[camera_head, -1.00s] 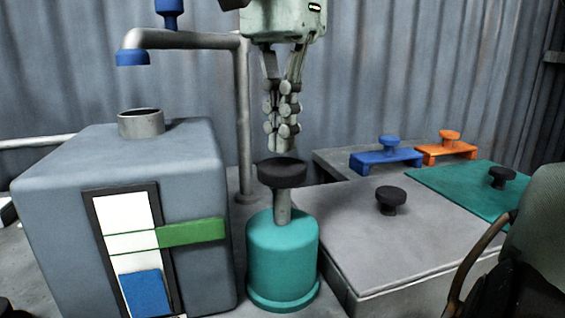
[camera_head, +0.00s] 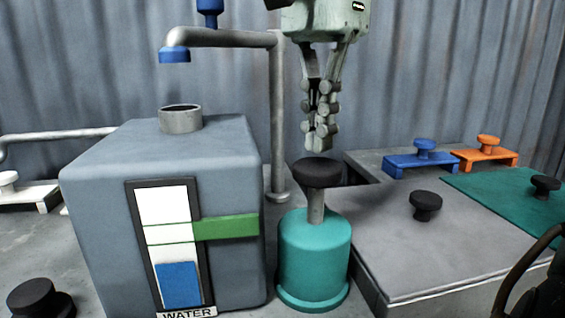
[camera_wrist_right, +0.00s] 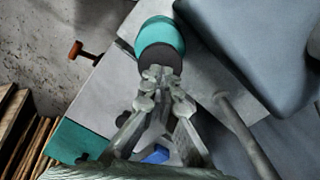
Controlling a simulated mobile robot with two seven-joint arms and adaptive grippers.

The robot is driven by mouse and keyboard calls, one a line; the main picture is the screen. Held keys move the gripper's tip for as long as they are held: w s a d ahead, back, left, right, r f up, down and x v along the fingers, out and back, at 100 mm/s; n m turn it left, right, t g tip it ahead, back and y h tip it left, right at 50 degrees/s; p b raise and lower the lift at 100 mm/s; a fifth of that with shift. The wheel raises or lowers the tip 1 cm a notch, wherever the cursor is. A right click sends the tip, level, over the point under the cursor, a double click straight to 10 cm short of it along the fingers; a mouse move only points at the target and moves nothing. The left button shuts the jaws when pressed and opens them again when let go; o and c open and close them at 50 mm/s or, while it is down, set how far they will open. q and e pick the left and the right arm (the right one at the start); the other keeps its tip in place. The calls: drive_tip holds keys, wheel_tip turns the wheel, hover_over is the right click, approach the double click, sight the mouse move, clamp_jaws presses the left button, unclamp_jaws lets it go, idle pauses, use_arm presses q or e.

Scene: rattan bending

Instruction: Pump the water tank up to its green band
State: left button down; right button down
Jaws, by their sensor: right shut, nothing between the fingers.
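The water tank (camera_head: 95,190) is a grey-blue box with an open round neck (camera_head: 180,119) on top. Its white gauge (camera_head: 163,206) shows a blue water level (camera_head: 178,284) below the green band (camera_head: 228,227). The teal pump (camera_head: 314,262) stands just right of the tank, with its black knob (camera_head: 317,173) up on a grey rod. My right gripper (camera_head: 320,146) points down, shut and empty, just above the knob. In the right wrist view the fingertips (camera_wrist_right: 155,75) overlap the black knob (camera_wrist_right: 160,57); contact is unclear there. My left gripper is not in view.
A grey pipe with a blue-tipped spout (camera_head: 174,55) rises behind the tank. At right lie a grey lid with a black knob (camera_head: 426,205), a blue bracket (camera_head: 417,161), an orange bracket (camera_head: 486,158) and a teal panel (camera_head: 495,200). Another black knob (camera_head: 38,298) is at front left.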

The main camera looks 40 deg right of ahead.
sight(318, 165)
idle(0.6)
drive_tip(key=shift+f+b, duration=2.1)
drive_tip(key=shift+f, duration=1.3)
wheel_tip(318, 165, up, 6)
drive_tip(key=p, duration=0.5)
drive_tip(key=shift+f, duration=0.25)
drive_tip(key=shift+r+p, duration=0.4)
drive_tip(key=shift+r, duration=0.3)
drive_tip(key=shift+f, duration=0.15)
